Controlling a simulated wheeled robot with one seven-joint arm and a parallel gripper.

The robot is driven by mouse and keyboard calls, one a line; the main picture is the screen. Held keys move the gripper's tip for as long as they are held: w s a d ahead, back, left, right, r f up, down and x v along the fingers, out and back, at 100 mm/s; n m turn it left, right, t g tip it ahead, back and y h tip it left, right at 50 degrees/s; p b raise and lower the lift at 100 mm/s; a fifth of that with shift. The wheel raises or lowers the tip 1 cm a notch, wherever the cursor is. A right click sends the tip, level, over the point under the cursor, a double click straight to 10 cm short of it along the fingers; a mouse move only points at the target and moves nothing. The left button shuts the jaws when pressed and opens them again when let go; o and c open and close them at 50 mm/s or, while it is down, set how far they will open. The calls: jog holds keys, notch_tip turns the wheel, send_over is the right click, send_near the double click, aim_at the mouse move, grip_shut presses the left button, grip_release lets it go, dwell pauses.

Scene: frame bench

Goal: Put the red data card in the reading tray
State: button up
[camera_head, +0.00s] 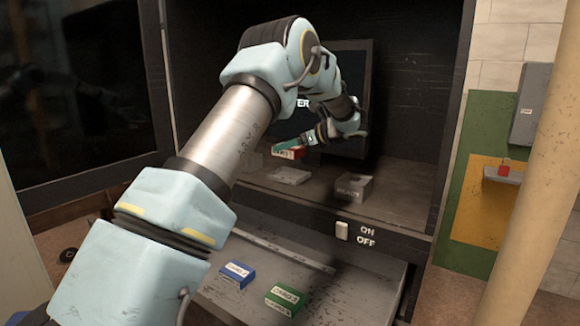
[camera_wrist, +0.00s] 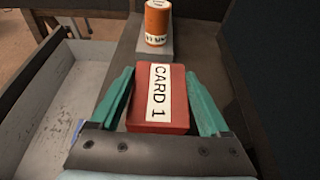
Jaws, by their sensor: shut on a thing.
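The red data card (camera_wrist: 177,100), labelled "CARD 1", is held between the two teal fingers of my gripper (camera_wrist: 159,76) in the wrist view. In the head view the red card (camera_head: 289,153) hangs at my gripper (camera_head: 303,142) inside the bench recess. It appears above a flat, pale grey tray-like piece (camera_head: 289,176) on the recess floor. A grey box (camera_head: 353,188) with a label, seemingly starting "READ", stands to the right. I cannot tell for certain which of the two is the reading tray.
A blue card (camera_head: 237,275) and a green card (camera_head: 285,299) lie on the lower front surface (camera_head: 335,300). An ON/OFF switch (camera_head: 342,231) is on the bench front. An orange cylinder (camera_wrist: 157,22) stands ahead of the card. A dark screen rises behind my gripper.

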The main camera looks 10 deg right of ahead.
aim_at(288, 176)
notch_tip(288, 176, down, 6)
jog(key=shift+p, duration=1.2)
jog(key=shift+f, duration=0.45)
jog(key=shift+f, duration=0.15)
jog(key=o, duration=1.3)
